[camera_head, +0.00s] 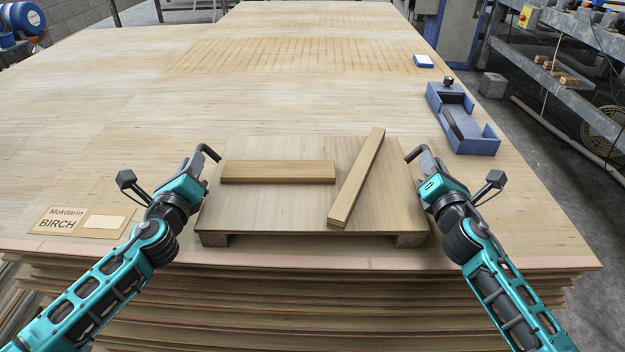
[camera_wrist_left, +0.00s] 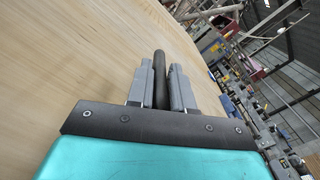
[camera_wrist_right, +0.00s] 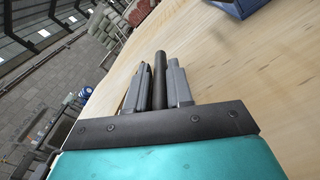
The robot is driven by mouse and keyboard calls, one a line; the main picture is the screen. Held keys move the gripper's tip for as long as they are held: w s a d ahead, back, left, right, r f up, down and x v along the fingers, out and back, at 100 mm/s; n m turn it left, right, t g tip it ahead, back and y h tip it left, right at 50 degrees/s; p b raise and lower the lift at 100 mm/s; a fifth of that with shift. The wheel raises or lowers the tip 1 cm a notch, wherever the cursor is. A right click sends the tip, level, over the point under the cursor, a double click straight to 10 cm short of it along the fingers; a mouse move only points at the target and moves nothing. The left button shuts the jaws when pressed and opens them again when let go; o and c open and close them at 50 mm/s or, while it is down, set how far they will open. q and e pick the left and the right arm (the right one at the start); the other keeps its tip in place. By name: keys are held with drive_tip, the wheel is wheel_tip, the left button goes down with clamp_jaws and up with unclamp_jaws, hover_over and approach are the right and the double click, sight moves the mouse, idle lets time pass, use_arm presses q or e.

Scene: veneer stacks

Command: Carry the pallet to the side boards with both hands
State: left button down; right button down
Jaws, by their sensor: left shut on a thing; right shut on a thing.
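The pallet (camera_head: 290,207) is a flat wooden board on short feet at the front of the veneer stack. Its feet look at or close to the stack's surface; I cannot tell whether they touch. My left gripper (camera_head: 197,163) is shut on a dark bar handle at the pallet's left side; the handle also shows between the fingers in the left wrist view (camera_wrist_left: 159,66). My right gripper (camera_head: 427,162) is shut on the matching handle at the right side, also seen in the right wrist view (camera_wrist_right: 159,66). Two wooden bars lie on the pallet: one crosswise (camera_head: 278,172), one slanted (camera_head: 358,180).
The large veneer stack (camera_head: 110,150) spreads around and beyond the pallet. A blue tray-like fixture (camera_head: 470,138) stands at its right edge, with a small blue-white box (camera_head: 423,61) farther back. A label reading BIRCH (camera_head: 85,222) lies at the front left. Shelving stands at right.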

use_arm(q)
drive_tip(key=shift+a+f, duration=0.1)
drive_tip(key=shift+a, duration=0.05)
use_arm(e)
drive_tip(key=shift+d, duration=0.1)
